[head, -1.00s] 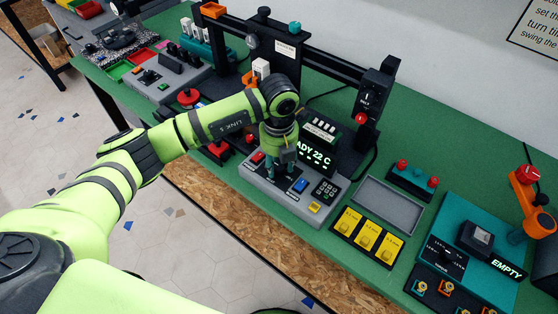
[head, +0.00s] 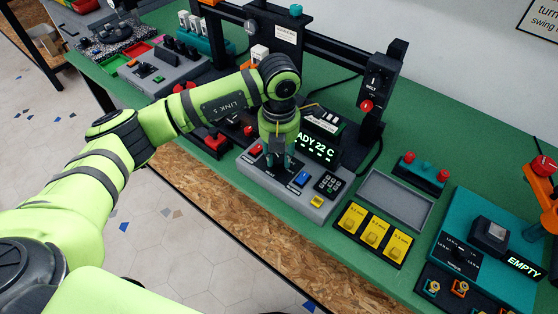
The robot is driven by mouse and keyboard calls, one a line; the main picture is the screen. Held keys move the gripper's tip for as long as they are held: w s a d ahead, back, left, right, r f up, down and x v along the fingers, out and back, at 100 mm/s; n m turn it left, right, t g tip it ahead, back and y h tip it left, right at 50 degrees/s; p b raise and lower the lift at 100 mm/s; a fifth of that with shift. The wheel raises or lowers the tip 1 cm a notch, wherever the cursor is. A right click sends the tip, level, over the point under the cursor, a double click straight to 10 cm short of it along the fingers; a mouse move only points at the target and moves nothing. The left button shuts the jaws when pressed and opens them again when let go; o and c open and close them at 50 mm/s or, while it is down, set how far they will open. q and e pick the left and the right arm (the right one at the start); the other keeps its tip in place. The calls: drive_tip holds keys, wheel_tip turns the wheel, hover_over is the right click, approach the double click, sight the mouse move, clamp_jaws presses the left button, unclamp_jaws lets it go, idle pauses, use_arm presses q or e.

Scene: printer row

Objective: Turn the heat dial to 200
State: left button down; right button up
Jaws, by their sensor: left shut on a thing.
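My left gripper (head: 279,158) points down onto the grey control panel (head: 284,193), between a red button (head: 255,150) and a blue button (head: 302,179). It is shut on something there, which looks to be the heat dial. The dial itself is hidden behind the fingers, so its setting cannot be seen. The display (head: 318,148) behind the panel shows "ADY 22 C" in green, its left end covered by my gripper. My right gripper is not in view.
An empty grey tray (head: 396,201) and yellow switches (head: 374,234) lie to the right. A dark post (head: 382,90) stands behind. The green bench (head: 480,160) is clear at the back right.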

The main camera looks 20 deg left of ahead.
use_arm(q)
drive_tip(key=m+b, duration=0.4)
drive_tip(key=shift+f+b, duration=0.25)
drive_tip(key=shift+b, duration=0.1)
drive_tip(key=shift+r+m+b, duration=0.15)
drive_tip(key=shift+m+b, duration=1.05)
drive_tip(key=shift+m, duration=0.3)
drive_tip(key=c, duration=0.9)
unclamp_jaws()
